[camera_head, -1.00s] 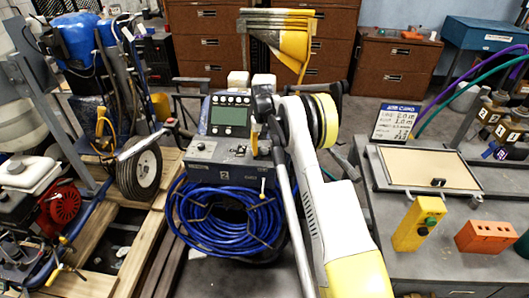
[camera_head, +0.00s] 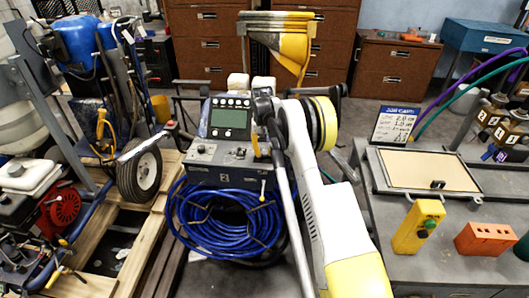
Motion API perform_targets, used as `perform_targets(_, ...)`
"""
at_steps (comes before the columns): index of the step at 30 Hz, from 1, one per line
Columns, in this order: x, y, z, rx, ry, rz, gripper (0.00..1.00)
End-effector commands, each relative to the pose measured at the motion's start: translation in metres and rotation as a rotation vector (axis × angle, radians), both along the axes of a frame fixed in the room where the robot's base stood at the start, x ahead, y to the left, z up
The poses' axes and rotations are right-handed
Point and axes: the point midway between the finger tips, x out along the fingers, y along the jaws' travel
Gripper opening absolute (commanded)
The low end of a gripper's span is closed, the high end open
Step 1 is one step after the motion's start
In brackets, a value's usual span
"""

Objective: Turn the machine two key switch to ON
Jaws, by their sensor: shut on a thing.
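Machine two is a line striper whose grey control panel (camera_head: 212,172) sits near the middle, below a display box (camera_head: 229,118) and above a coiled blue hose. A plate marked 2 is on its front. My white and yellow arm reaches over its right side. My gripper (camera_head: 271,132) is a dark, mostly hidden shape at the panel's right end, and its fingertips are not clear. It is shut at the panel, with the key switch hidden around it. A yellow upright piece (camera_head: 256,146) shows just left of it. The switch's position cannot be read.
A grey tube (camera_head: 292,215) runs down beside my arm. The blue hose (camera_head: 225,225) hangs below the panel. At right, a grey bench (camera_head: 440,232) holds a yellow button box (camera_head: 418,226) and an orange block (camera_head: 486,239). Another machine with a wheel (camera_head: 140,175) stands at left.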

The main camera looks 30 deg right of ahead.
Motion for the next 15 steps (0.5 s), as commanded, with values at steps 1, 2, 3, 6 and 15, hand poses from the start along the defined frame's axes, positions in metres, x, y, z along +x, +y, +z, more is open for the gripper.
perform_targets(1,0.0001,0.0002,0.0008,0.0,0.0,-0.033,0.0)
perform_targets(2,0.0001,0.0002,0.0009,0.0,0.0,-0.058,0.0)
perform_targets(3,0.0001,0.0002,0.0009,0.0,0.0,-0.092,0.0)
perform_targets(6,0.0001,0.0002,0.001,0.0,0.0,-0.184,0.0)
perform_targets(15,0.0004,0.0,0.0006,0.001,0.0,-0.469,0.0)
